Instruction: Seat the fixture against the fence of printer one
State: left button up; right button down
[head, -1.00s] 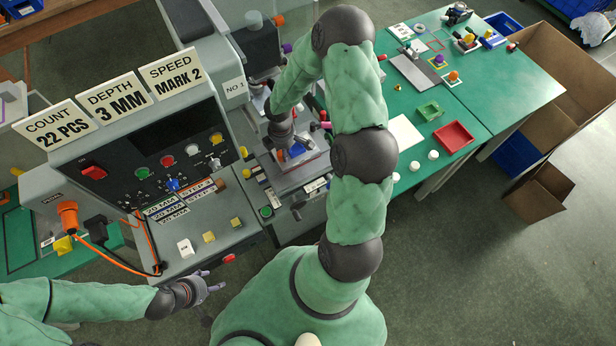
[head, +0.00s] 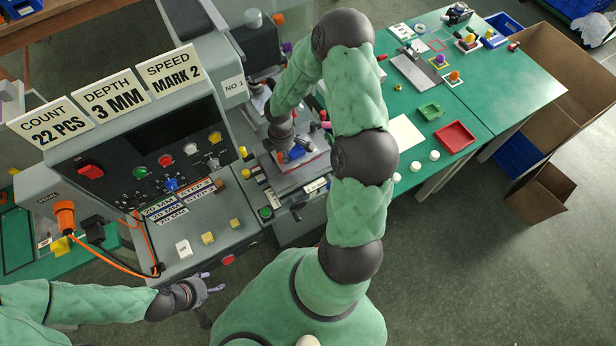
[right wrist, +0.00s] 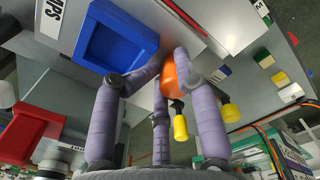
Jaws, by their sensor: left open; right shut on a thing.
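A blue square, hollow fixture (head: 298,151) sits on the grey bed of printer one (head: 233,87), marked NO 1. It looks large in the right wrist view (right wrist: 118,38). My right gripper (head: 291,143) reaches down over the bed. In the right wrist view its purple fingers (right wrist: 168,85) close around a rounded orange knob (right wrist: 176,74) beside the blue fixture. I cannot tell whether knob and fixture are joined, or whether the fixture touches the fence. My left gripper (head: 212,284) is open and empty, low in front of the control console.
The console (head: 165,175) with buttons and signs stands left of the bed. A red block (right wrist: 28,134) shows in the right wrist view. Open floor lies at lower right.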

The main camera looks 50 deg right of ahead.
jog(key=c, duration=0.7)
grip_release()
jog(key=shift+c, duration=0.2)
notch_tip(320, 180, up, 12)
